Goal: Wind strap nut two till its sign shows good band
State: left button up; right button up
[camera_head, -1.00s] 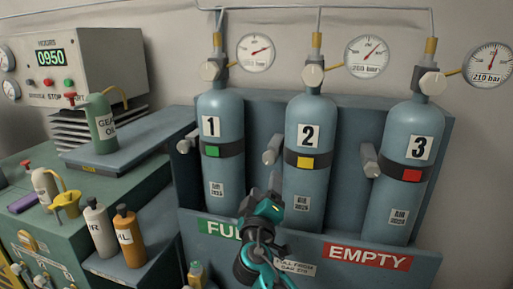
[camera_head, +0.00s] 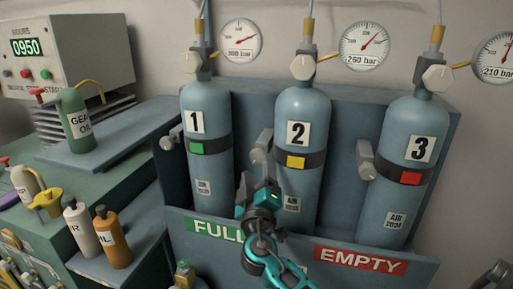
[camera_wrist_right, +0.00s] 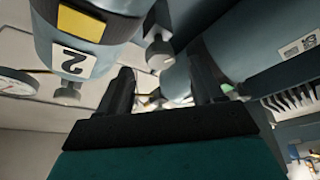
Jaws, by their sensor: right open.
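Cylinder two (camera_head: 302,110) is the middle blue-grey bottle, with a dark strap and a yellow sign (camera_head: 296,162). Strap nut two (camera_head: 262,146) is a grey cylindrical knob at the strap's left side. My right gripper (camera_head: 257,182) is open and empty, just below the nut and apart from it in the head view. In the right wrist view, the fingers (camera_wrist_right: 163,90) point up with a gap between them. That view shows the nut (camera_wrist_right: 158,48) beyond the fingertips and the yellow sign (camera_wrist_right: 82,22) at the upper left. My left gripper is not in view.
Cylinder one (camera_head: 206,105) has a green sign and cylinder three (camera_head: 412,115) a red one. The rack's front panel (camera_head: 300,240) carries FULL and EMPTY labels. Gauges (camera_head: 364,46) hang above. Bottles (camera_head: 112,240) and an oil can (camera_head: 76,125) stand at the left.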

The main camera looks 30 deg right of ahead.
aim_at(257, 159)
jog(key=p+x, duration=0.1)
jog(key=x, duration=0.5)
jog(key=shift+w+d+r, duration=0.1)
jog(key=shift+w+r, duration=0.05)
jog(key=shift+w+d+r, duration=0.1)
jog(key=shift+w+d, duration=0.25)
jog(key=shift+w, duration=0.2)
jog(key=shift+c, duration=0.3)
jog(key=c, duration=1)
jog(key=shift+o, duration=0.2)
jog(key=shift+n, duration=0.6)
jog(key=shift+y, duration=0.3)
jog(key=o, duration=1)
jog(key=shift+s+a, duration=0.1)
